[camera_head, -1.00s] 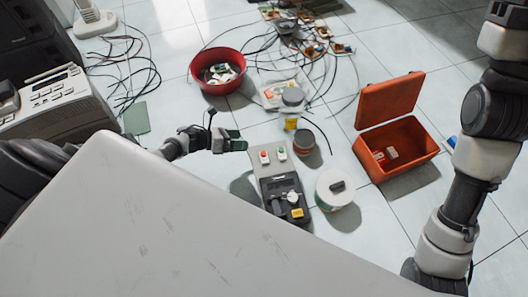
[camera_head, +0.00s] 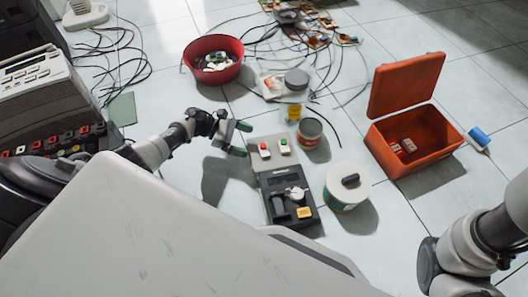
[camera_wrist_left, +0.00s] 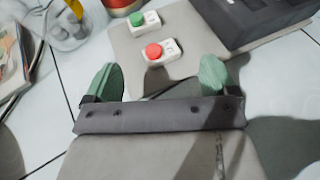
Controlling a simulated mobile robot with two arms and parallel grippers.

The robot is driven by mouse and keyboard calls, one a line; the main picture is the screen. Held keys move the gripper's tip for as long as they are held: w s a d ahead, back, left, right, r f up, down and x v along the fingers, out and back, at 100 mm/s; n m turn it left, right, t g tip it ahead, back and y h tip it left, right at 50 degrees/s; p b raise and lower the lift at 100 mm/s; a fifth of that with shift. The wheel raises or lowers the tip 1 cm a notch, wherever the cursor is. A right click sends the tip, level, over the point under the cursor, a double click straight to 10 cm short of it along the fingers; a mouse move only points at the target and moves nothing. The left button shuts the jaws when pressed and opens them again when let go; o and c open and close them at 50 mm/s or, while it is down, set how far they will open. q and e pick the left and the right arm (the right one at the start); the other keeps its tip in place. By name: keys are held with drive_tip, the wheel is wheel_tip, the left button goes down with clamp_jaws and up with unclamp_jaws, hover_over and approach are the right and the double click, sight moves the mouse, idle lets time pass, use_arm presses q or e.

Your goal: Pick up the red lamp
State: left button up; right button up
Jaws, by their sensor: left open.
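The red lamp (camera_head: 264,150) is a small red dome on a white block, standing on a grey board (camera_head: 258,183). In the left wrist view the red lamp (camera_wrist_left: 155,52) lies just beyond the fingertips, roughly midway between them. A matching green lamp (camera_head: 284,146) stands right beside it; it also shows in the left wrist view (camera_wrist_left: 137,18). My left gripper (camera_head: 240,139) is open and empty, just left of the red lamp, with its green fingers (camera_wrist_left: 159,75) spread. My right arm is at the lower right, and its gripper is out of view.
A white tub (camera_head: 346,192), a small can (camera_head: 309,134) and a jar (camera_head: 295,84) stand nearby. An open orange case (camera_head: 420,140) is at right, a red bowl (camera_head: 213,60) behind. Loose cables lie on the tiles.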

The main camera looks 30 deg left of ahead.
sight(263, 148)
use_arm(q)
drive_tip(key=shift+x, duration=0.85)
drive_tip(key=b+x, duration=0.1)
drive_tip(key=x, duration=0.1)
drive_tip(key=b+x, duration=0.2)
drive_tip(key=shift+f, duration=0.45)
drive_tip(key=shift+w+d, duration=0.15)
drive_tip(key=shift+d, duration=0.1)
drive_tip(key=shift+r, duration=0.1)
drive_tip(key=c, duration=0.9)
